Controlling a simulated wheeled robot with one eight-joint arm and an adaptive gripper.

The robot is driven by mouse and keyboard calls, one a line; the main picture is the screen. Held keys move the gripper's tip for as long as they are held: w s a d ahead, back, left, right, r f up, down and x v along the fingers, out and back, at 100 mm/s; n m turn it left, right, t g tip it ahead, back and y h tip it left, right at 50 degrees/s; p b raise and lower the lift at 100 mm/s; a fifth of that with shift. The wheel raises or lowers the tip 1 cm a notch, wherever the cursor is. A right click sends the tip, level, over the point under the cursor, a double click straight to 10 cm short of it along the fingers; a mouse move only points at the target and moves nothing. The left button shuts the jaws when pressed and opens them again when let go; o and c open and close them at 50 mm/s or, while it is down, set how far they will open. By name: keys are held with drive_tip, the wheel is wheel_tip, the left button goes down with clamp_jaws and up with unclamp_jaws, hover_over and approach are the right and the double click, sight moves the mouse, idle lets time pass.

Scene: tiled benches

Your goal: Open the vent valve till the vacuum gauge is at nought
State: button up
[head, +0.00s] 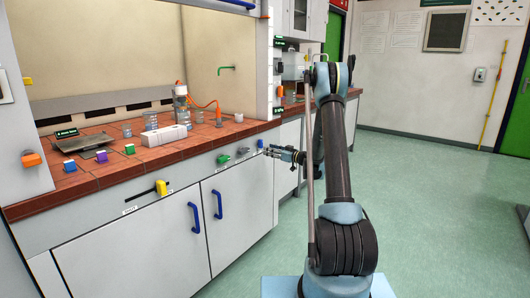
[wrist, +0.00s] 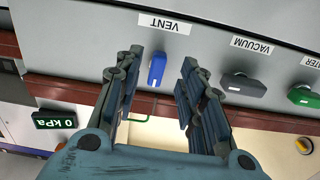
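In the wrist view, which is upside down, the blue vent valve handle (wrist: 157,68) is on the grey bench front beside a VENT label (wrist: 164,24). The handle lies roughly upright in the picture. My gripper (wrist: 161,60) is open, with one finger on each side of the handle and a visible gap to both. In the head view, my gripper (head: 276,152) is at the bench front, close to the small blue vent handle (head: 260,144).
Beside the vent are a grey vacuum handle (wrist: 243,85) and a green water handle (wrist: 303,96). A yellow handle (head: 162,187) sits farther left along the bench front. Blue door pulls (head: 217,204) stick out below.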

drive_tip(key=v, duration=0.5)
drive_tip(key=shift+s+d, duration=0.25)
drive_tip(key=shift+d, duration=0.05)
drive_tip(key=s+a+r+m+g+h, duration=0.1)
drive_tip(key=s+r+m+g+h, duration=0.2)
drive_tip(key=s, duration=1)
drive_tip(key=s+a+r+g+h, duration=0.25)
drive_tip(key=s+r, duration=0.25)
drive_tip(key=s, duration=0.7)
drive_tip(key=s+d+f+m+g+h, duration=0.1)
drive_tip(key=s+d+f+m+h, duration=0.1)
drive_tip(key=s, duration=0.8)
drive_tip(key=s+d+f+m+g+h, duration=0.1)
drive_tip(key=s+d+f+m+h, duration=0.1)
drive_tip(key=s+d, duration=0.5)
drive_tip(key=s+d+f+m+g+h, duration=0.1)
drive_tip(key=s+d+f+h, duration=0.3)
drive_tip(key=s, duration=1)
drive_tip(key=shift+s+d+f+m+h, duration=0.4)
drive_tip(key=shift+f+m, duration=0.2)
drive_tip(key=shift+m, duration=0.3)
drive_tip(key=shift+w+f, duration=0.2)
drive_tip(key=shift+w, duration=0.3)
